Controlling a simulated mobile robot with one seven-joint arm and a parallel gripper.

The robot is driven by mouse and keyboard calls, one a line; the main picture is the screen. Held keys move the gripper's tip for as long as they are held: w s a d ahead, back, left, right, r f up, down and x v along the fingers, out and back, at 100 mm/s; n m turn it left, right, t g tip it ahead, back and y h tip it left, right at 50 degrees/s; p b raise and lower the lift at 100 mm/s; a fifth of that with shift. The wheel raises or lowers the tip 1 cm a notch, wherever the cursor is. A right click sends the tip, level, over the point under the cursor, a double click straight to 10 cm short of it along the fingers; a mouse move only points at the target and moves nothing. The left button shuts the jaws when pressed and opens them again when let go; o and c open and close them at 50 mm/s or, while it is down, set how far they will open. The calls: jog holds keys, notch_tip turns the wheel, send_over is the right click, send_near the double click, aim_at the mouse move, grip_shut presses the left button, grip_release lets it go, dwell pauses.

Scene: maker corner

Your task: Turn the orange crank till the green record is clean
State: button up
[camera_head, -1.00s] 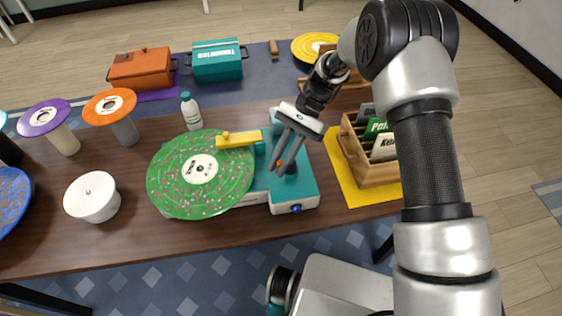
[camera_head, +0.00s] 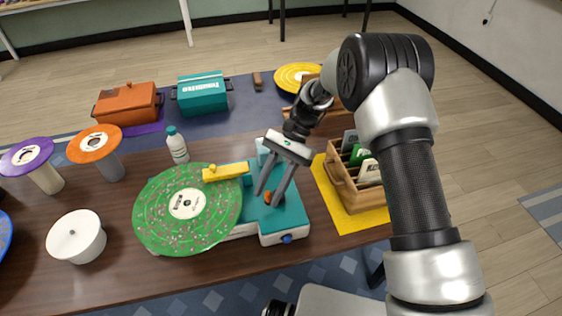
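The green record (camera_head: 165,222) lies flat on the teal and white machine (camera_head: 290,225), with pinkish specks scattered over its surface. A yellow arm (camera_head: 226,172) reaches over the record's upper right edge. The orange crank (camera_head: 267,197) shows as a small orange part on the machine's teal top, mostly hidden by my fingers. My gripper (camera_head: 270,196) points down at the crank with its two fingers visibly apart. The fingertips are around or just in front of the crank; I cannot tell whether they touch it.
A white round pot (camera_head: 76,238) is at left, with purple (camera_head: 27,155) and orange (camera_head: 95,144) discs on stands behind. A wooden crate (camera_head: 345,185) on a yellow mat is close on the right.

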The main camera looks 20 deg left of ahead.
jog(key=v, duration=1.6)
jog(key=shift+w+r, duration=0.1)
